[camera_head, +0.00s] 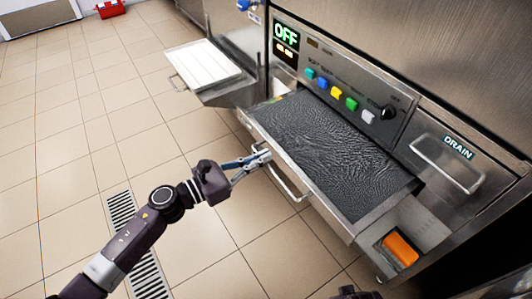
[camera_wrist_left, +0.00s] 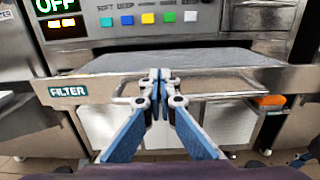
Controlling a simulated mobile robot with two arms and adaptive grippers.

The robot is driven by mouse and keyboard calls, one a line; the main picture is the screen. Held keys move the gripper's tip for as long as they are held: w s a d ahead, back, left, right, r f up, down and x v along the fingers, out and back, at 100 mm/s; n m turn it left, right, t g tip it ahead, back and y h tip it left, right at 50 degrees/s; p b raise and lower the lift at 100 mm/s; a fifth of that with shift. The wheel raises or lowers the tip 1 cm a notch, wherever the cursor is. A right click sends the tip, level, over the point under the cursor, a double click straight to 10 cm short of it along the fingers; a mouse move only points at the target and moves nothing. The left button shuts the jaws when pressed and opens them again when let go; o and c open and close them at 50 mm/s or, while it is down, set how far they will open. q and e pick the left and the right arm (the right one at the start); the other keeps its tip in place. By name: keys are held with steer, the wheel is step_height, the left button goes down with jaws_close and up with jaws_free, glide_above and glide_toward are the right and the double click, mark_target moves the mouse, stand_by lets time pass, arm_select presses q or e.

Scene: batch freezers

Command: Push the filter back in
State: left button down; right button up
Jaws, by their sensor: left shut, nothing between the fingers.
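The filter (camera_head: 330,150) is a dark, textured sheet in a pulled-out metal drawer (camera_head: 262,128) at the front of the freezer. The drawer's front carries a bar handle (camera_head: 288,188); in the left wrist view the front panel has a "FILTER" label (camera_wrist_left: 68,91). My left gripper (camera_head: 262,156) is shut and empty, its tips at the drawer front near the left end of the handle. In the left wrist view the closed fingertips (camera_wrist_left: 159,84) overlap the drawer's front; I cannot tell whether they touch it.
Above the drawer is a panel with coloured buttons (camera_head: 337,92) and an "OFF" display (camera_head: 286,36). A "DRAIN" handle (camera_head: 446,163) is at right, an orange block (camera_head: 401,248) at the lower right. A white tray (camera_head: 203,62) juts out at left. The tiled floor is mostly clear.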

arm_select(q)
steer(key=shift+x, duration=0.8)
arm_select(e)
steer(key=shift+s+f, duration=0.1)
steer(key=shift+f, duration=0.1)
arm_select(q)
steer(key=shift+w+d, duration=0.35)
steer(key=shift+d, duration=0.05)
steer(key=b, duration=0.3)
glide_toward(322, 131)
steer(key=shift+d+r, duration=0.15)
steer(key=shift+r, duration=0.8)
steer(key=b+x, duration=0.2)
steer(key=x, duration=0.3)
steer(key=shift+w+d, duration=0.2)
steer(key=shift+d, duration=0.1)
steer(key=shift+b+x, duration=0.5)
steer(key=shift+x, duration=0.55)
steer(key=shift+b+x, duration=0.35)
steer(key=shift+x, duration=0.65)
arm_select(e)
step_height(322, 131, up, 15)
steer(key=t, duration=0.1)
steer(key=shift+d, duration=0.15)
arm_select(q)
steer(key=shift+a, duration=0.1)
